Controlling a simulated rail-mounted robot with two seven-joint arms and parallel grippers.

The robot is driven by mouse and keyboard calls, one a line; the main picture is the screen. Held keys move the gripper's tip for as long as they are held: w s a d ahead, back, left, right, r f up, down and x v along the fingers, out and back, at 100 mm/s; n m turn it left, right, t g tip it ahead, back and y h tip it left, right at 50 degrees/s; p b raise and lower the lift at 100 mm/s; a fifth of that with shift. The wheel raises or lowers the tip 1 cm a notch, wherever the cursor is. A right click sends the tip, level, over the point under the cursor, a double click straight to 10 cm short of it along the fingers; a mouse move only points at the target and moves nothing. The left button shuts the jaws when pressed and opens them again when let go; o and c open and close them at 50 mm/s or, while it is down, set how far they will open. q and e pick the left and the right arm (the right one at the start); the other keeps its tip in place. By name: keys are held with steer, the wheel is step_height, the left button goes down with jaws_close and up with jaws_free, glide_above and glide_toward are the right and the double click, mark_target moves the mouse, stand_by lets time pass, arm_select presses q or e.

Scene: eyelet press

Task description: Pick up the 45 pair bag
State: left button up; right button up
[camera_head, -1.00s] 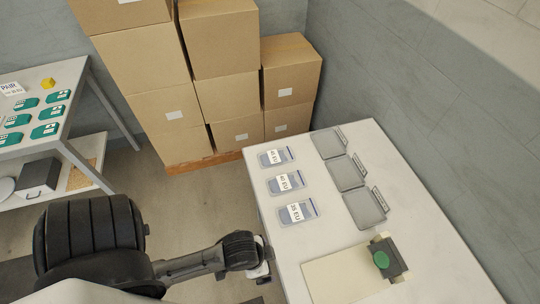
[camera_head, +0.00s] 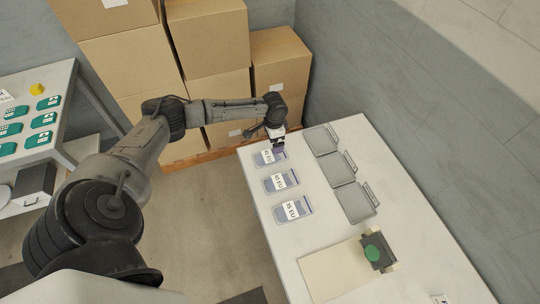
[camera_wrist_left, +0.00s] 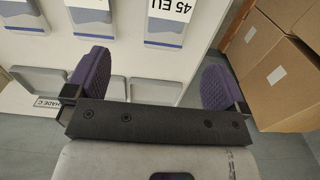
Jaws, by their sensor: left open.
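The 45 bag (camera_head: 265,159) lies flat at the far left of the white table, the farthest of three bags in a row. Its white label reads 45 EU in the left wrist view, where the bag (camera_wrist_left: 165,38) shows at the top, partly cut off by the frame. My left gripper (camera_head: 279,146) is over the table beside the bag's upper right edge and covers part of it. In the left wrist view its purple fingers (camera_wrist_left: 155,80) are spread wide with nothing between them. My right gripper is out of view.
Two similar bags, the 40 bag (camera_head: 281,181) and the 35 bag (camera_head: 293,208), lie nearer. Grey trays (camera_head: 341,169) line up to their right. A press with a green top (camera_head: 377,252) stands at the front. Stacked cartons (camera_head: 280,75) rise behind the table's far left.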

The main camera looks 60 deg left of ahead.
arm_select(q)
steer(key=b, duration=0.1)
glide_above(272, 155)
step_height(272, 155, down, 8)
steer(key=shift+r, duration=0.2)
steer(key=shift+f+b, duration=0.85)
steer(key=shift+f, duration=1.85)
steer(key=shift+a, duration=0.1)
steer(key=c, duration=0.9)
